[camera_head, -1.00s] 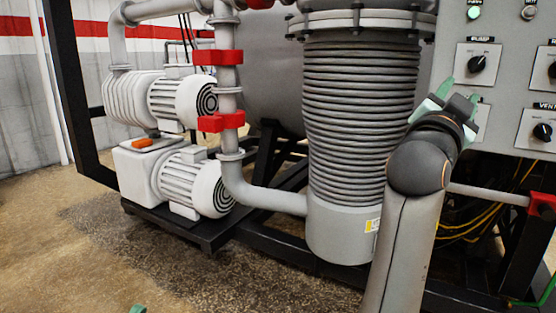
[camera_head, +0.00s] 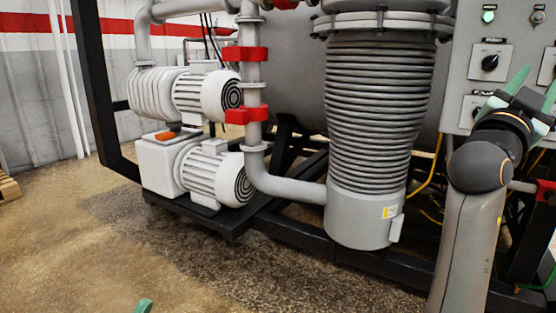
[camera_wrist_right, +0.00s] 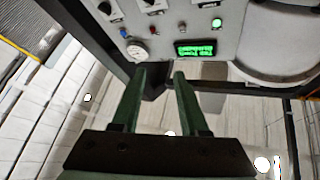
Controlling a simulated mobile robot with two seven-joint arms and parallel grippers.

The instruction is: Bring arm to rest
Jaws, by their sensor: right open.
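My right arm rises at the right of the head view, and its gripper (camera_head: 532,84) points up in front of the control panel (camera_head: 470,62). The two green fingers stand apart with nothing between them. In the right wrist view the right gripper (camera_wrist_right: 162,78) is also open and empty, with the panel (camera_wrist_right: 166,32), a round gauge (camera_wrist_right: 137,50) and a lit green display (camera_wrist_right: 195,48) beyond the fingertips. Only a small green tip (camera_head: 143,305) at the bottom edge of the head view shows of my left gripper, so its jaws cannot be judged.
A ribbed grey column (camera_head: 378,115) stands left of my right arm. Two white pumps (camera_head: 205,90) (camera_head: 215,175) sit on a black frame at the left, with red-clamped pipes (camera_head: 243,115) beside them. The brown floor (camera_head: 90,250) at the front left is clear.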

